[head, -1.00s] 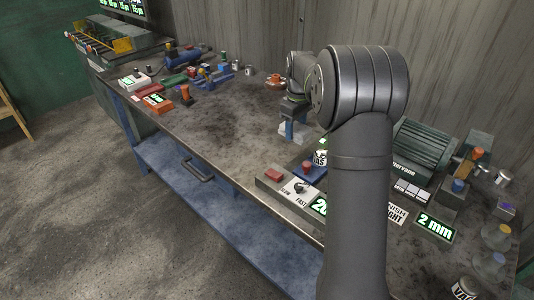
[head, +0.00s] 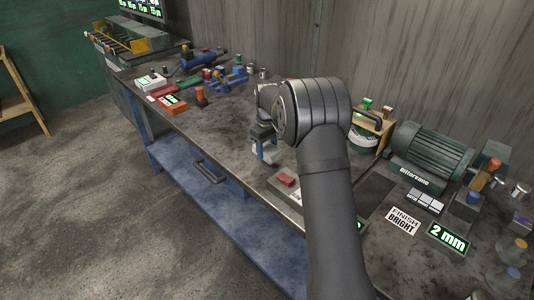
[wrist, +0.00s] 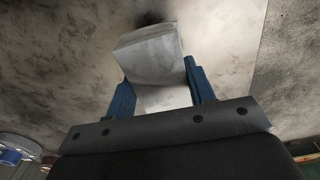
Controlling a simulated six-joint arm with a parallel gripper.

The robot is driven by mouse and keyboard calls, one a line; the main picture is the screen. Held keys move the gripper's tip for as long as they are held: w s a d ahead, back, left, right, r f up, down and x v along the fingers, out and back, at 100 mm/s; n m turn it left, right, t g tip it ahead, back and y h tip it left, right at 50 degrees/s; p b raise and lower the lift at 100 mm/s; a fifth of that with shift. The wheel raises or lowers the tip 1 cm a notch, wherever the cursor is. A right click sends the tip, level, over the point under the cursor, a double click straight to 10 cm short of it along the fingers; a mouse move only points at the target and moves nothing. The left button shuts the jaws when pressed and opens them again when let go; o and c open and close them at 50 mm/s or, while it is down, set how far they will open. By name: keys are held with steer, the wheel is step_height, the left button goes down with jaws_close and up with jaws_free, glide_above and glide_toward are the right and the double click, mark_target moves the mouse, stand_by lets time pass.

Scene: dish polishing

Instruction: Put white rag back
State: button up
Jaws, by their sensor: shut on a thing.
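The white rag (wrist: 150,55) is a pale folded cloth in the wrist view, between the two blue fingers of my gripper (wrist: 161,82). My gripper is shut on it. The rag hangs past the fingertips, with a dark shadow on the metal surface near its far end. In the head view my gripper (head: 265,148) points down over the middle of the workbench. Only a small pale part of the rag shows there, and I cannot tell whether it touches the bench. My arm hides part of the bench to the right.
The workbench (head: 215,125) is bare left of my gripper. Coloured tools and small boxes, including an orange display box (head: 172,103), stand at its far left.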

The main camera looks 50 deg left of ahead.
mark_target(267, 147)
steer(key=shift+f, duration=1.05)
steer(key=shift+f, duration=0.2)
steer(key=o, duration=1.5)
steer(key=shift+o, duration=0.2)
steer(key=shift+r, duration=0.1)
step_height(267, 147, up, 12)
steer(key=shift+r, duration=0.15)
